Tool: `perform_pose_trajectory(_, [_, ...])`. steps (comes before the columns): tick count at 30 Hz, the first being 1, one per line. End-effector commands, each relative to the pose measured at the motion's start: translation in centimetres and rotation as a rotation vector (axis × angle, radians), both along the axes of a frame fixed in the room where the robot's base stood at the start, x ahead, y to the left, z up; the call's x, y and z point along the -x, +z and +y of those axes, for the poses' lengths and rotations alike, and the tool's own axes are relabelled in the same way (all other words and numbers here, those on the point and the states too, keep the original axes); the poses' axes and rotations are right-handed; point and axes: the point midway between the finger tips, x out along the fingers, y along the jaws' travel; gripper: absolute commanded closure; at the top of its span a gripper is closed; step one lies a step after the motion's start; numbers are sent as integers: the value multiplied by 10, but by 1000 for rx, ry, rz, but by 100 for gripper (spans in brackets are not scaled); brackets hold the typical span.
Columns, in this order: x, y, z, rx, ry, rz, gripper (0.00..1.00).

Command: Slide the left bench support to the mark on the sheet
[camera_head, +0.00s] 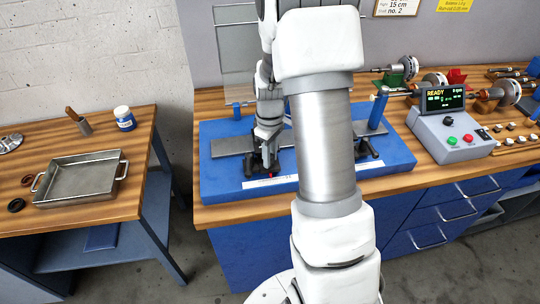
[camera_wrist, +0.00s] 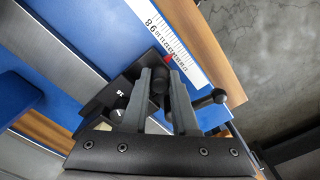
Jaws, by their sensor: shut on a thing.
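The left bench support (camera_head: 252,168) is a dark block low on the blue balancing base, near its front left. My gripper (camera_head: 270,160) points down at it. In the wrist view my gripper (camera_wrist: 160,92) is shut on a black knob (camera_wrist: 158,80) of the support (camera_wrist: 120,92). The scale (camera_head: 270,182) runs along the base's front edge. The sheet (camera_head: 397,6) on the wall is cut off; "15 cm" and "no. 2" show.
The right support (camera_head: 368,150) stands farther right on the blue base (camera_head: 400,158), partly behind my arm. A control box (camera_head: 450,132) reading READY and several rotors stand to the right. A metal tray (camera_head: 82,178) is on the left table.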

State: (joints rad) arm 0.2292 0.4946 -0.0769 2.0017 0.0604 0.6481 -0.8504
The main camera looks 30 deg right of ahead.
Motion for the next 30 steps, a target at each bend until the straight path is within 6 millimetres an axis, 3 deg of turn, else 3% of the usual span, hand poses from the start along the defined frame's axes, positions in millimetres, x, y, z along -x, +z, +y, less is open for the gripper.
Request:
perform_pose_trajectory(21, [0, 1, -6, 3, -2, -4, 100])
perform_pose_trajectory(22, [0, 1, -6, 3, -2, -4, 68])
perform_pose_trajectory(23, [0, 1, -6, 3, -2, -4, 62])
perform_pose_trajectory(30, [1, 1, -5, 1, -1, -2, 60])
